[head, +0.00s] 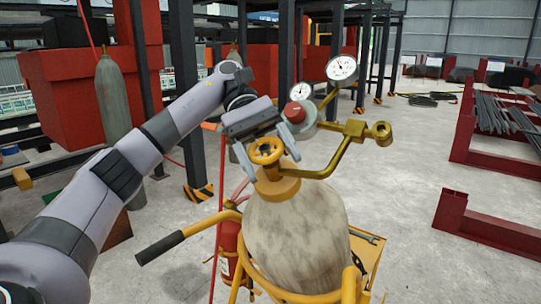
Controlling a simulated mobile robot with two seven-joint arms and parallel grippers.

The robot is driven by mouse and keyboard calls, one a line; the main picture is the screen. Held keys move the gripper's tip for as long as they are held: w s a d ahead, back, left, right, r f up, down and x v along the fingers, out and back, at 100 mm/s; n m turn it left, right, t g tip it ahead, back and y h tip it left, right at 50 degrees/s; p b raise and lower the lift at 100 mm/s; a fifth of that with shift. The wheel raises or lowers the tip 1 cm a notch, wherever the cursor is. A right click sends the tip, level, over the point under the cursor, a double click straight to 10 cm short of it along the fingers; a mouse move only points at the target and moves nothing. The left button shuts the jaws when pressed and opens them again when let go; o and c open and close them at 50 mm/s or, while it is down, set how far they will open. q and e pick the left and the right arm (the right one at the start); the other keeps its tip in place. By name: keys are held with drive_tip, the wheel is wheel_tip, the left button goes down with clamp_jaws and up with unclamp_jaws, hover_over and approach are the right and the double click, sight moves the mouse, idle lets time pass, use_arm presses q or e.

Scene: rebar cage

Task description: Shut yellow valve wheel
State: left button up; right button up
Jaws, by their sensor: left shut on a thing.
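The yellow valve wheel (266,151) sits on top of a worn, pale gas cylinder (296,236). My left gripper (265,150) reaches in from the left and is shut on the wheel, with a finger on each side of it. A regulator with a red knob (294,112) and two round gauges (341,68) is just behind and right of the gripper. A brass pipe runs from the valve to a fitting (381,133) on the right. My right gripper is not in view.
The cylinder stands in a yellow cart (366,248) with a black-gripped handle (160,247) at left. A red extinguisher (230,247) hangs beside it. Red steel frames (488,230) and rebar lie right; open concrete floor is between.

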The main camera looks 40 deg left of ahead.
use_arm(q)
drive_tip(key=shift+m, duration=0.4)
idle(0.3)
drive_tip(key=o, duration=1)
drive_tip(key=shift+a, duration=0.1)
drive_tip(key=shift+c, duration=0.2)
drive_tip(key=shift+w+n+t+h, duration=0.1)
drive_tip(key=shift+n+t+h, duration=0.7)
drive_tip(key=shift+n, duration=0.5)
